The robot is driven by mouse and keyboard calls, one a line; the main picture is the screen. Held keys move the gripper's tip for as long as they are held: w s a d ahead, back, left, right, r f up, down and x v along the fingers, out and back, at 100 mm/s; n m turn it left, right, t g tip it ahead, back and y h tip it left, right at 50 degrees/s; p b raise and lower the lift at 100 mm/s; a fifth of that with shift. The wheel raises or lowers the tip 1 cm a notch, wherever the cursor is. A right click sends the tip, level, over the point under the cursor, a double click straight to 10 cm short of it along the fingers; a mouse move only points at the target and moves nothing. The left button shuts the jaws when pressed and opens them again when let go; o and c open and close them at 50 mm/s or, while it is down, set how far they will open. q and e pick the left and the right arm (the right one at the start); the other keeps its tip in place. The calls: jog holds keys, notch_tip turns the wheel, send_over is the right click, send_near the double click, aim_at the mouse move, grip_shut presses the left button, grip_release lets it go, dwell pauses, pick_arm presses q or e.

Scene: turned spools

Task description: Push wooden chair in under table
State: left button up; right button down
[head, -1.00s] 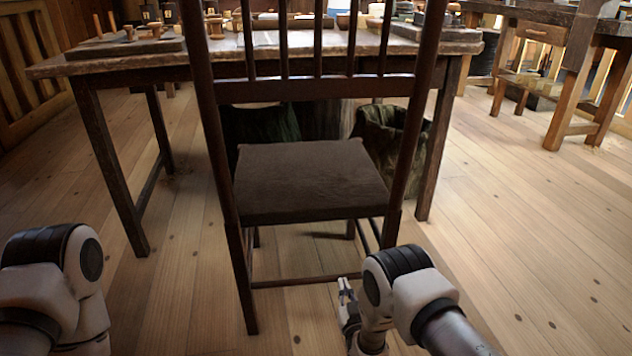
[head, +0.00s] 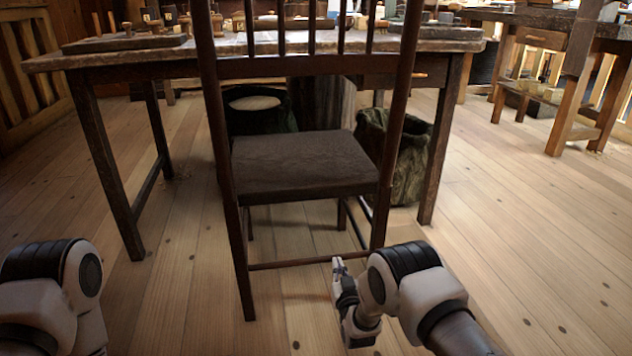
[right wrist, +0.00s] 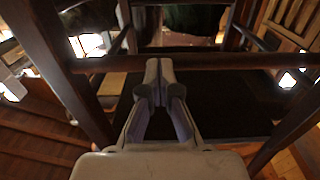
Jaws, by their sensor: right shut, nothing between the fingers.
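The dark wooden chair (head: 305,165) stands upright with its back to me and its seat facing the table. The worktable (head: 130,62) is beyond it; the chair's front part reaches toward the space beneath the tabletop. The top of the chair's back is cut off by the frame. My right gripper (head: 338,268) is shut and empty, low behind the chair near its rear right leg. In the right wrist view my gripper (right wrist: 158,64) points at a dark crossbar of the chair (right wrist: 230,61); whether they touch I cannot tell. My left gripper is out of view; only its arm shows.
Under the table are a dark bin with pale contents (head: 254,104), a round wooden block (head: 325,100) and a greenish sack (head: 405,160). Another bench (head: 540,38) stands at right. The floor at right is clear.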

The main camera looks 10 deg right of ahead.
jog(key=shift+w, duration=0.1)
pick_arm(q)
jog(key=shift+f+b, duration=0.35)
pick_arm(e)
jog(key=shift+w, duration=1.15)
jog(key=w, duration=0.6)
jog(key=shift+w, duration=0.25)
